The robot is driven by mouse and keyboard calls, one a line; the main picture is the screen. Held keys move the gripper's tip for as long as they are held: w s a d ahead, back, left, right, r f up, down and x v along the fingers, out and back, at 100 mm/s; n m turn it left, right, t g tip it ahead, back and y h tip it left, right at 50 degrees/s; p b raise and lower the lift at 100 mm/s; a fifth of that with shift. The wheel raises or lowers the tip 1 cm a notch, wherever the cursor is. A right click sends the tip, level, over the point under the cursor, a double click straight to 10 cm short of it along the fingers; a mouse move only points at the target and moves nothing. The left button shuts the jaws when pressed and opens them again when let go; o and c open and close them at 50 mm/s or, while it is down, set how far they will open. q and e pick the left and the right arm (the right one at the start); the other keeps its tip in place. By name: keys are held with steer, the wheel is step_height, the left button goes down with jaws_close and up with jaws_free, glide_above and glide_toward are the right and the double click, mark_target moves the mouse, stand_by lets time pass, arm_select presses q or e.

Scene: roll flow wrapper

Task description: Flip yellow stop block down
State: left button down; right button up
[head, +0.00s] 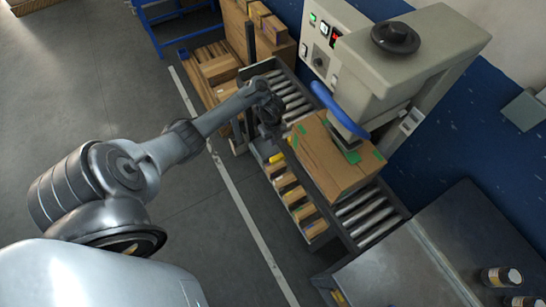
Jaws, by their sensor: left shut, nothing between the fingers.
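The yellow stop block (276,157) is a small yellow piece on the near side of the roller conveyor (370,213), left of the cardboard box. I cannot tell whether it is up or down. My left gripper (266,138) is shut and empty, just above and beside the block in the picture. Its dark fingers are small here, and I cannot tell whether they touch the block. My right gripper is out of view.
A taped cardboard box (322,165) sits on the rollers under the beige wrapper machine (405,55) with its blue curved part (335,108). Small cartons (299,195) line the conveyor's near side. Stacked boxes (217,69) stand behind. Open floor lies left; a dark table (400,270) is front right.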

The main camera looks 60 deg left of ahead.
arm_select(q)
steer(key=shift+f, duration=0.1)
steer(key=b, duration=0.6)
glide_toward(273, 160)
step_height(273, 160, down, 7)
steer(key=shift+r, duration=0.1)
step_height(273, 160, down, 4)
steer(key=b, duration=0.2)
steer(key=shift+b, duration=0.35)
steer(key=shift+s, duration=0.3)
